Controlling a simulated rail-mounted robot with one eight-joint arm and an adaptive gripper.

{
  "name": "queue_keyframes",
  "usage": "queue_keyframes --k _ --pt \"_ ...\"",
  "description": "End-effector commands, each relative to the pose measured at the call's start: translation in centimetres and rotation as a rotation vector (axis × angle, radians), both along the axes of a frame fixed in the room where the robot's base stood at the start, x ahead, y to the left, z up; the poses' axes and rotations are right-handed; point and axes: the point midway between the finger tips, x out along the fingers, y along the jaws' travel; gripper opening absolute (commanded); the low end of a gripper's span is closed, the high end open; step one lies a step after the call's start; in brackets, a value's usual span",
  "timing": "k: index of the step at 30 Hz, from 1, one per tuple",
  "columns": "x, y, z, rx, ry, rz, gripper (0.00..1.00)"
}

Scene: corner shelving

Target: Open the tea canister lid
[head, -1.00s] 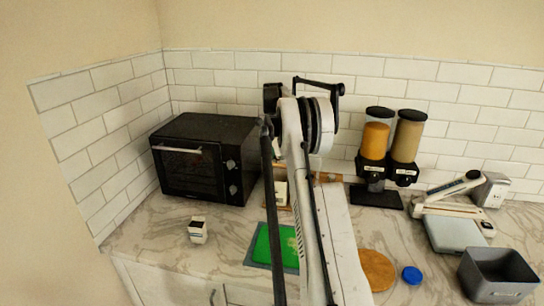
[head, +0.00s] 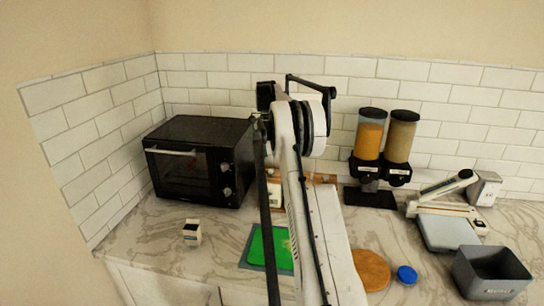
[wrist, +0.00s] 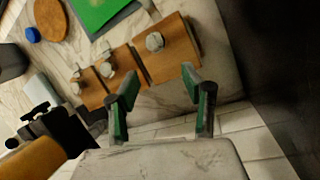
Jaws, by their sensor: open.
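Three brown wooden square tops with pale round knobs stand in a row in the wrist view; they look like canister lids. The largest lid (wrist: 178,55) is at the right, the middle lid (wrist: 123,60) beside it, and the smallest lid (wrist: 91,82) at the left. I cannot tell which is the tea canister. All look closed. My gripper (wrist: 160,80) is open and empty, its green-padded fingers spread just below the largest and middle lids in the picture. In the head view my arm hides most of the row; a white and wooden part (head: 274,194) shows beside it.
A black oven (head: 200,160) stands left. Dispensers (head: 368,140), a slicer-like device (head: 445,225) and a grey bin (head: 492,272) stand right. A green board (head: 268,248), a round wooden board (head: 371,268) and a blue lid (head: 407,274) lie in front. A tiled wall is behind.

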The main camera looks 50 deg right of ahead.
Motion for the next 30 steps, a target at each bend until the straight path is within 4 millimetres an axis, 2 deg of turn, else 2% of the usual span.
queue_keyframes --k 6,13,19,30 --pt "0.9 -0.6 2.9 0.000 0.000 0.000 0.44" --pt "1.5 -1.0 5.0 0.000 0.000 0.000 0.44" --pt "1.7 -1.1 5.8 0.000 0.000 0.000 0.44" --pt "1.7 -1.1 5.8 0.000 0.000 0.000 0.44"
